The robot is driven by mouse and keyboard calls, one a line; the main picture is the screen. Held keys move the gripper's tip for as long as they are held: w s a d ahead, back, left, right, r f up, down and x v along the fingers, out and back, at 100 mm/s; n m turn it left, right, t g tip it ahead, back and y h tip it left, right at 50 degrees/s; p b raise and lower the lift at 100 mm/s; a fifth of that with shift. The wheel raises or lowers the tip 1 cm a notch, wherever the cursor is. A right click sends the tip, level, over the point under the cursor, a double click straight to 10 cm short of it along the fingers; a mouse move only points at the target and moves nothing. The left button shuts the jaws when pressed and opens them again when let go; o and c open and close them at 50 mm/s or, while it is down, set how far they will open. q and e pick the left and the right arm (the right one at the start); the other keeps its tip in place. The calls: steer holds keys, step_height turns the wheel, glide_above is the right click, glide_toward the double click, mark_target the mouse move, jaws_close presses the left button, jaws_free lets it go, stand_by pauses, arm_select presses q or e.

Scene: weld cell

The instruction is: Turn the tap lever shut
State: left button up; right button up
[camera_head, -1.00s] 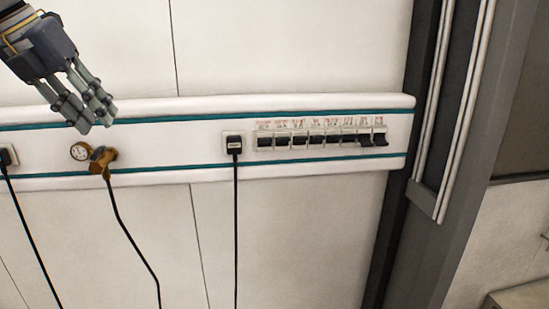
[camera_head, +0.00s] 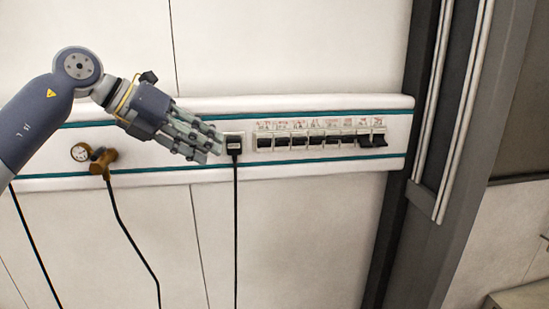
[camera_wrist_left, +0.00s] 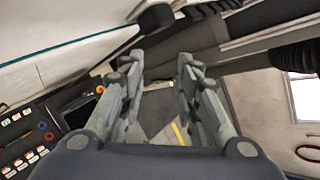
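The brass tap (camera_head: 101,160) sits on the white wall rail at the left of the head view, beside a round gauge (camera_head: 80,152). A black hose hangs from it. The lever is too small to tell apart from the tap body. My left gripper (camera_head: 207,146) is in front of the rail, to the right of the tap and apart from it, its fingers pointing right toward a plugged socket. In the left wrist view its fingers (camera_wrist_left: 160,95) are spread with an empty gap between them. The tap is not recognisable in that view. My right gripper is not in view.
A black plug (camera_head: 234,146) with a hanging cable is just beyond the left fingertips. A row of black switches (camera_head: 320,140) runs along the rail to the right. A dark upright post (camera_head: 450,150) stands at right. A panel with coloured buttons (camera_wrist_left: 25,140) shows in the wrist view.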

arm_select(q)
steer(key=s+d+f+n+h, duration=0.1)
steer(key=s+d+h, duration=0.1)
steer(key=d+h, duration=0.2)
steer(key=s+d+f+h, duration=0.1)
steer(key=d+h, duration=0.4)
steer(key=d, duration=0.4)
steer(key=shift+s+d+n+h, duration=0.3)
steer(key=shift+s+d+n, duration=0.05)
steer(key=shift+d+n, duration=0.05)
steer(key=shift+r, duration=0.1)
